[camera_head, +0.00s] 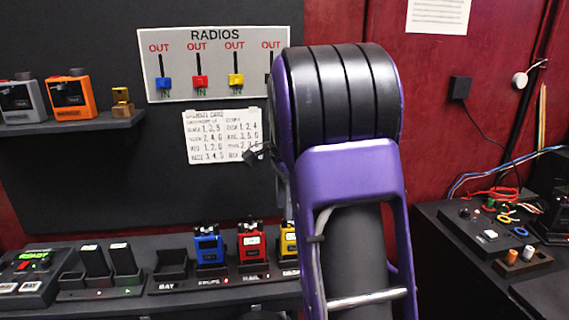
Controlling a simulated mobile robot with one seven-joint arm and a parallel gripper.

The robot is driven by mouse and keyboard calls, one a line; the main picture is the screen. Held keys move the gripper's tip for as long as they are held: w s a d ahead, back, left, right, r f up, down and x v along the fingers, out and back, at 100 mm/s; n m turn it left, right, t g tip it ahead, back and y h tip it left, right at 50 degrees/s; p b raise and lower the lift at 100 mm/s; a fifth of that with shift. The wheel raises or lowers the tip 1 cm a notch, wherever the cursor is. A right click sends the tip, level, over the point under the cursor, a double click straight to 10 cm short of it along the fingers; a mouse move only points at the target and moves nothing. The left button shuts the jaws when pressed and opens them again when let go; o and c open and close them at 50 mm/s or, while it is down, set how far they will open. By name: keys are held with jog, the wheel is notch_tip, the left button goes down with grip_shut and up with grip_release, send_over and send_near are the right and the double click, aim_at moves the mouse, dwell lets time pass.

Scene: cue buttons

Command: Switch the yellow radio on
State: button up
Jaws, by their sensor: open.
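The yellow radio (288,240) stands in the rack on the lower bench, right of the red radio (251,244) and the blue radio (208,247). My purple and black arm hides its right part. Its switch is too small to make out. On the RADIOS board (190,93) a yellow marker (236,80) sits low, at the IN end of its line. A small dark part beside my arm, in front of the white card, looks like the end of my gripper (256,154). It is well above the radios and apart from them; the rest is hidden behind my arm.
An orange device (71,96) and a grey one (22,101) stand on the upper left shelf (70,125). A black dock (100,283) and a box with a green display (35,270) are on the lower left bench. Cables clutter the right bench (445,235).

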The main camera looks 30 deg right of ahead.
notch_tip(320, 180, up, 14)
jog(key=p, duration=0.2)
jog(key=shift+s, duration=0.15)
jog(key=shift+f, duration=0.1)
